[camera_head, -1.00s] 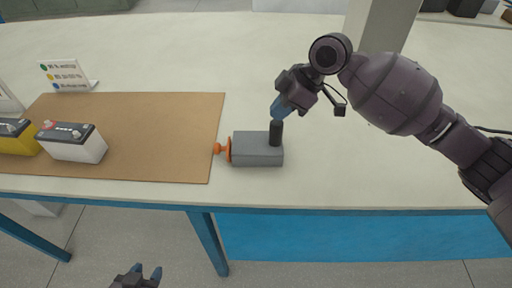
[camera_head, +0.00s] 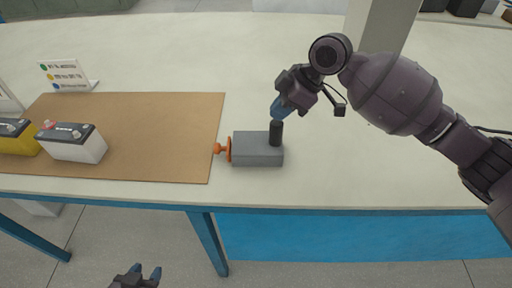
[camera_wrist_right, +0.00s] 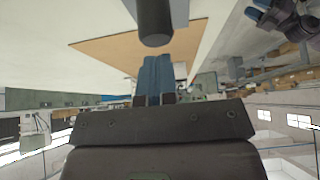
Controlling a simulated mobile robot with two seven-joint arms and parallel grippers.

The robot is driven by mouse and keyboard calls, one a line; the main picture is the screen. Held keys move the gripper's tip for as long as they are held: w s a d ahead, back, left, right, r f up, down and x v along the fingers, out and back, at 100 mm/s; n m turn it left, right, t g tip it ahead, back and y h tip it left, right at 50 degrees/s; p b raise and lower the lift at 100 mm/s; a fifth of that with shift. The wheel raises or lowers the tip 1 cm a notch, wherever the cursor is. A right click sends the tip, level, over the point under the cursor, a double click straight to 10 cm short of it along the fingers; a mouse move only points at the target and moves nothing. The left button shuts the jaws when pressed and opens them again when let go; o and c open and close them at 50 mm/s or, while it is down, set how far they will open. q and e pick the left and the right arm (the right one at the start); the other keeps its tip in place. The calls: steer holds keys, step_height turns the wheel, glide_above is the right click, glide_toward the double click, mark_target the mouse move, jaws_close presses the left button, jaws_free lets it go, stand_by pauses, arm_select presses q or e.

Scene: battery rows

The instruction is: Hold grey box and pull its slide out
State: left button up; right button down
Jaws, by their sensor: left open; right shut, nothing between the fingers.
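A black upright post (camera_head: 276,134) stands at the box's right end. My right gripper (camera_head: 279,112) is shut and empty, its blue fingertips just above the post in the head view. The right wrist view shows the shut fingers (camera_wrist_right: 154,72) close to the dark post (camera_wrist_right: 155,22); whether they touch is unclear. My left gripper (camera_head: 147,273) is open and empty, low before the table.
The brown mat (camera_head: 150,125) covers the table's left part. A white battery (camera_head: 75,147) and a yellow battery (camera_head: 18,144) stand on it. A small sign (camera_head: 65,76) with coloured dots stands behind. A pale pillar (camera_head: 383,28) rises behind my right arm. The table right of the box is clear.

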steer(key=shift+f, duration=0.25)
steer(key=shift+f, duration=0.45)
